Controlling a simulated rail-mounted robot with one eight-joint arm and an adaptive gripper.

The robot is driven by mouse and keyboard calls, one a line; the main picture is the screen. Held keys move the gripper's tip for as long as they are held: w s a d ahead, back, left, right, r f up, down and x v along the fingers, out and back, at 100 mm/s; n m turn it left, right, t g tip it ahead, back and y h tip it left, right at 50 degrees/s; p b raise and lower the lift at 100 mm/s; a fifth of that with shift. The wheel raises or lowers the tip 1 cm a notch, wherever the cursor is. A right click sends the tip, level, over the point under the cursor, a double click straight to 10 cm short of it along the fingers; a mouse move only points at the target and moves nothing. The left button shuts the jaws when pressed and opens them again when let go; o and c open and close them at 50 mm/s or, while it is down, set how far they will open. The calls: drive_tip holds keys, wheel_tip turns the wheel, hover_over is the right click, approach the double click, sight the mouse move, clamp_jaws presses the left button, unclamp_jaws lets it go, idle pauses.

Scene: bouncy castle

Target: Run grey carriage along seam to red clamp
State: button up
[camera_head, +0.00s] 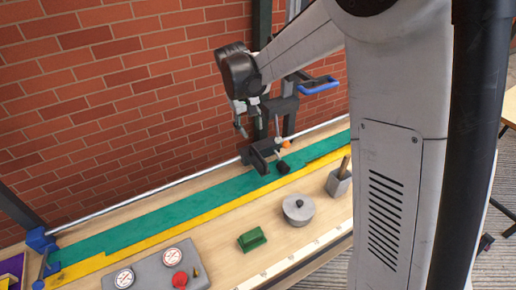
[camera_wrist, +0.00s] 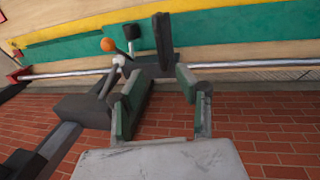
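The grey carriage (camera_head: 262,156) sits on the rail at the back of the bench, beside the green strip (camera_head: 130,225). It has an orange knob (camera_head: 286,144) and a black knob (camera_head: 283,168). In the wrist view, the carriage's dark upright plate (camera_wrist: 163,38) stands just beyond my gripper (camera_wrist: 164,82). My gripper (camera_head: 242,118) is open, its fingers apart on either side of the carriage's near part; contact is unclear. A red piece (camera_wrist: 18,76), likely the red clamp, shows at the rail's left end in the wrist view. It is hidden in the head view.
A blue clamp (camera_head: 41,240) holds the rail's left end. The bench front carries a control box (camera_head: 150,275) with a red button, a green block (camera_head: 252,239), a round grey weight (camera_head: 298,210) and a grey holder (camera_head: 339,183). The brick wall (camera_head: 120,90) stands close behind.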

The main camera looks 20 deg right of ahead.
sight(258, 155)
drive_tip(key=d+f, duration=0.1)
drive_tip(key=f, duration=0.3)
drive_tip(key=f+p, duration=0.1)
drive_tip(key=f, duration=0.3)
drive_tip(key=d+f, duration=0.1)
drive_tip(key=f, duration=0.4)
drive_tip(key=shift+w+d+f, duration=0.1)
drive_tip(key=shift+w+d, duration=0.2)
drive_tip(key=shift+w, duration=0.05)
clamp_jaws()
